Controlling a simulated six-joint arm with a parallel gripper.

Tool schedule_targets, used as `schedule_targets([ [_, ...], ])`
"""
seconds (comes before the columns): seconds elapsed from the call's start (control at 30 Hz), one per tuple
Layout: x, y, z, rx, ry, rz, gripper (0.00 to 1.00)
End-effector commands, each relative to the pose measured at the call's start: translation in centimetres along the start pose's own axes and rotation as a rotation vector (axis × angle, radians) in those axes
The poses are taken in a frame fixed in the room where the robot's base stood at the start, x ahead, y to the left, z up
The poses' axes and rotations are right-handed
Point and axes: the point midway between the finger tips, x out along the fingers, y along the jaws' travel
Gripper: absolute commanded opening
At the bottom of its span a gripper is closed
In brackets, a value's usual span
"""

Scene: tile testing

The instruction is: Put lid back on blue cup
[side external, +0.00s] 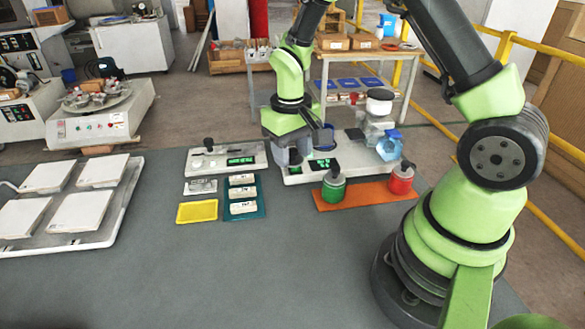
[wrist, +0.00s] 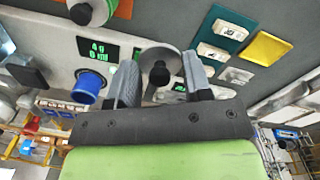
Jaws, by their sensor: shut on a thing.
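My gripper (wrist: 160,75) is shut on a round grey lid with a black knob (wrist: 160,60), which sits between the two fingers in the wrist view. In the side view my gripper (side external: 290,158) is above the table, and the lid cannot be made out clearly there. The blue cup (wrist: 88,86) stands beside the gripper, apart from the lid, on a white device with a lit display. In the side view the cup (side external: 325,140) shows just right of the gripper, partly hidden by it.
A green jar (side external: 333,190) and a red jar (side external: 401,182), both with knobbed lids, stand on an orange mat (side external: 365,195). A teal tray (side external: 243,204) and yellow tray (side external: 197,212) lie left. The front table is clear.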

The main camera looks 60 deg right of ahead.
Motion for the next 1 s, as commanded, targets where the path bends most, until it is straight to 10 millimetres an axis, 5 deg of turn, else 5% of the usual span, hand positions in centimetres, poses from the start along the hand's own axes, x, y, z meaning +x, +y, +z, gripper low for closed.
schedule_targets([
  [0.3, -2.0, 9.3, -6.9, 0.009, 0.002, 0.005, 0.23],
  [0.5, -3.3, 14.9, -8.6, 0.008, 0.001, 0.000, 0.23],
  [0.7, -3.8, 17.1, -8.8, 0.005, 0.001, -0.005, 0.23],
  [1.0, -1.6, 17.1, -8.8, 0.002, -0.002, -0.006, 0.23],
])
